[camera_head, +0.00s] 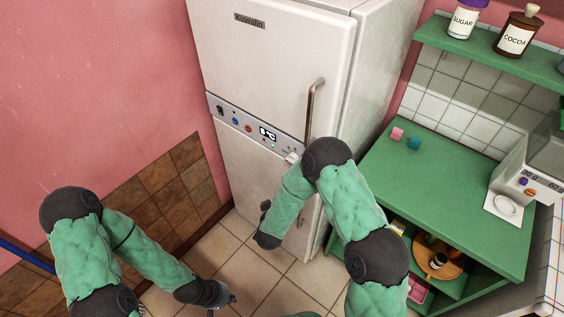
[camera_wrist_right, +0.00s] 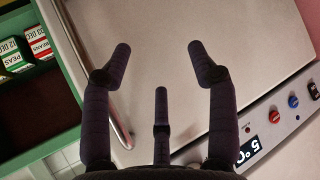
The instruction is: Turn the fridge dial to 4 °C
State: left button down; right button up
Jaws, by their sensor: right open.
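The white fridge (camera_head: 270,60) stands at the centre with a control panel across its front. The panel's display (camera_head: 267,133) seems to read 5 °C in the right wrist view (camera_wrist_right: 248,150). A pale knob-like part (camera_head: 292,157), perhaps the dial, sits at the panel's right end, partly behind my right arm. My right gripper (camera_wrist_right: 160,65) is open and empty, its fingers spread before the fridge door. In the head view its fingers are hard to make out. My left gripper (camera_head: 218,296) hangs low over the floor, away from the fridge; its fingers are too small to judge.
A blue knob (camera_head: 234,121) and a red knob (camera_head: 248,128) sit left of the display. The fridge handle (camera_head: 314,105) juts out above my right arm. A green counter (camera_head: 450,195) stands to the right. Tiled floor lies open below the fridge.

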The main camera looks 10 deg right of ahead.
notch_tip(320, 180, up, 17)
jog(key=s+a+m+t+h, duration=0.15)
jog(key=m+h, duration=0.35)
jog(key=h, duration=0.6)
jog(key=shift+g, duration=0.25)
jog(key=b+x, duration=0.1)
jog(key=x, duration=0.4)
jog(key=b+x, duration=0.1)
jog(key=x, duration=0.4)
jog(key=shift+w+a+r, duration=0.25)
jog(key=shift+w, duration=0.05)
jog(key=shift+s, duration=0.1)
jog(key=c, duration=1.1)
